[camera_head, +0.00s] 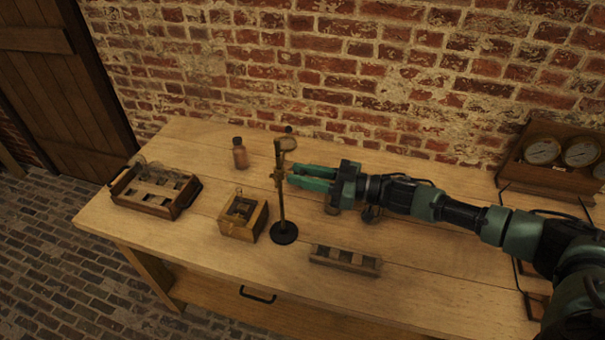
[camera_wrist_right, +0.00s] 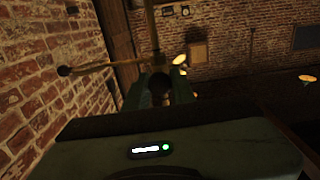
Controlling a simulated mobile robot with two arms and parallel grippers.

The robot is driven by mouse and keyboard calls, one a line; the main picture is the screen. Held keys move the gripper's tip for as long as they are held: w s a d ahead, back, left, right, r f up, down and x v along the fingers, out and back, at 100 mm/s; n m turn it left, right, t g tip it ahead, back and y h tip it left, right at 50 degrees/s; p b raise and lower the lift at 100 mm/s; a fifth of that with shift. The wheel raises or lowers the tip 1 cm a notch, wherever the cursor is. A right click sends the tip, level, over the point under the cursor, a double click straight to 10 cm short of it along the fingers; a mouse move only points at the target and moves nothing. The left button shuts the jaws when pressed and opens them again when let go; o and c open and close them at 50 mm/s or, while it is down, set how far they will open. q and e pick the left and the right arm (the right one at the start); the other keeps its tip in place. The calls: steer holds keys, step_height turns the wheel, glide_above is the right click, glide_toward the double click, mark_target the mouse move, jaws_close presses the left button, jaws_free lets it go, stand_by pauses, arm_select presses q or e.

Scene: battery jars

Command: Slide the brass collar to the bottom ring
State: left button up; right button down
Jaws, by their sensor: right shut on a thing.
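A slim brass stand (camera_head: 281,206) rises upright from a round black base (camera_head: 284,234) on the table; its rod also shows in the right wrist view (camera_wrist_right: 150,32). The brass collar (camera_head: 278,174) sits high on the rod, well above the base. My right gripper (camera_head: 290,175) reaches in from the right and is shut on the collar at its dark knob (camera_wrist_right: 160,83), which shows between the fingers in the wrist view. Ring marks on the rod are too small to tell, so I cannot pick out the bottom ring. My left gripper is not in view.
A small wooden box (camera_head: 243,218) stands just left of the base, with a slotted wooden rack (camera_head: 345,260) at front right. A larger tray (camera_head: 153,195) and a brown bottle (camera_head: 240,153) stand farther left. Gauges (camera_head: 543,151) are at the far right.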

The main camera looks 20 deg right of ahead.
stand_by(0.8)
step_height(320, 180, down, 5)
steer(key=b, duration=0.2)
steer(key=shift+s+r+b, duration=0.1)
steer(key=shift+r+b, duration=0.1)
steer(key=shift+b, duration=0.2)
steer(key=c, duration=1.2)
jaws_free()
steer(key=b+v, duration=0.2)
steer(key=v, duration=0.5)
steer(key=shift+s+d, duration=0.1)
steer(key=shift+d, duration=0.2)
